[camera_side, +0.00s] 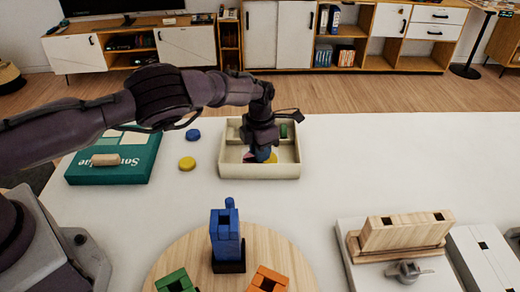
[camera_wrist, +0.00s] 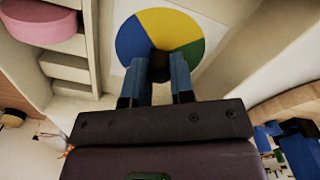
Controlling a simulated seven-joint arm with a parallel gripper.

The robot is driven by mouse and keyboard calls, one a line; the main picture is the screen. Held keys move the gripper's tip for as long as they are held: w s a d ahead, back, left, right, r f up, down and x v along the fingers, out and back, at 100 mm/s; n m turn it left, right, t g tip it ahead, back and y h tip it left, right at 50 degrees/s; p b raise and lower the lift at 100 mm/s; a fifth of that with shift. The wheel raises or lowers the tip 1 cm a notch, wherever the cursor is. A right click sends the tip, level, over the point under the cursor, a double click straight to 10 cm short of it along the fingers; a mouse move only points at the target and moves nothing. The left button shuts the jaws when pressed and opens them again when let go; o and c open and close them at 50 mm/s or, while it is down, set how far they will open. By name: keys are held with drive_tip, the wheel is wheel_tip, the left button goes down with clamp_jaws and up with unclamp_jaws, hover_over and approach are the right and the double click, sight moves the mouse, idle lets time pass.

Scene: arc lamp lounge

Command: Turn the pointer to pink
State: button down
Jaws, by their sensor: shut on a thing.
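A colour dial (camera_wrist: 140,38) on a white card lies inside a cream tray (camera_side: 262,171). Which way the pointer faces cannot be told.
A pink disc (camera_wrist: 42,20) sits in a side compartment. A blue disc (camera_side: 193,135) and a yellow disc (camera_side: 187,163) lie left of the tray, near a green box (camera_side: 112,170). A blue block tower (camera_side: 226,235) stands in front; a wooden block stand (camera_side: 402,235) is at right.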

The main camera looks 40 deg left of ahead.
idle(0.4)
drive_tip(key=c, duration=1)
unclamp_jaws()
wheel_tip(320, 180, up, 13)
